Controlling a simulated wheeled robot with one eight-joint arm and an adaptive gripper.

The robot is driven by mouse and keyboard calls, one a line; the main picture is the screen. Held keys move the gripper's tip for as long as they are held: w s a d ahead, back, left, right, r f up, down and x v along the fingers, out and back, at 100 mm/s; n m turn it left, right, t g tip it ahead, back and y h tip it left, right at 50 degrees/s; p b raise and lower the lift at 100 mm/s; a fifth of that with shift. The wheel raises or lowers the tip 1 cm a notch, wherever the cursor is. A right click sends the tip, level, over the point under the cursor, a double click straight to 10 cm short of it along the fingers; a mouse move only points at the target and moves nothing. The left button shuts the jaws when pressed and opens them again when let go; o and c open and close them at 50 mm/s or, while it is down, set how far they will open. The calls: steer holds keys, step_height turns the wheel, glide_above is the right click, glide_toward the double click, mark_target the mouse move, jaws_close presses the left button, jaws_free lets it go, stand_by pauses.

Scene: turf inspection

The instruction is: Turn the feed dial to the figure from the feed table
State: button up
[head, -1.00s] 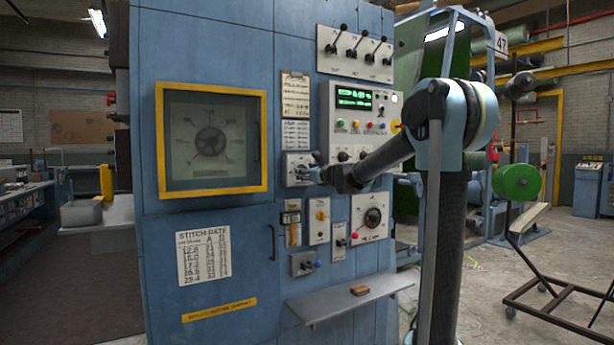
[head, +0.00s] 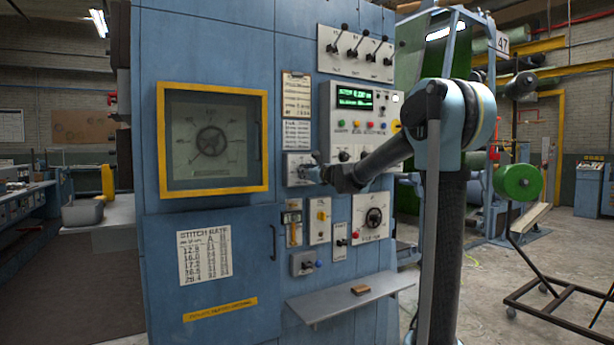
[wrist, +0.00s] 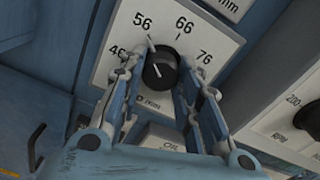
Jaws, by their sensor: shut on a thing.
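My gripper (wrist: 160,92) is shut on a black dial knob (wrist: 160,70), one finger on each side of it. The dial's white plate carries the figures 46, 56, 66 and 76. The knob's white pointer line points up and left, close to 56. The small print under the knob is partly hidden by a finger. In the head view my gripper (head: 318,174) reaches a small plate in the middle of the blue cabinet and hides the knob. A white chart headed STITCH RATE (head: 205,250) is on the lower left door; a clipboard sheet (head: 296,97) hangs above the gripper, its figures unreadable.
A green-lit display (head: 353,98) sits above colored buttons right of the clipboard. Several levers (head: 357,52) are at the top. Other switches and a round dial (head: 374,217) lie below.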

steer(key=n, duration=0.9)
steer(key=shift+w+d, duration=0.1)
steer(key=shift+d, duration=0.05)
steer(key=shift+n, duration=0.3)
stand_by(0.4)
steer(key=o, duration=1.1)
steer(key=shift+c, duration=0.2)
steer(key=v, duration=1.2)
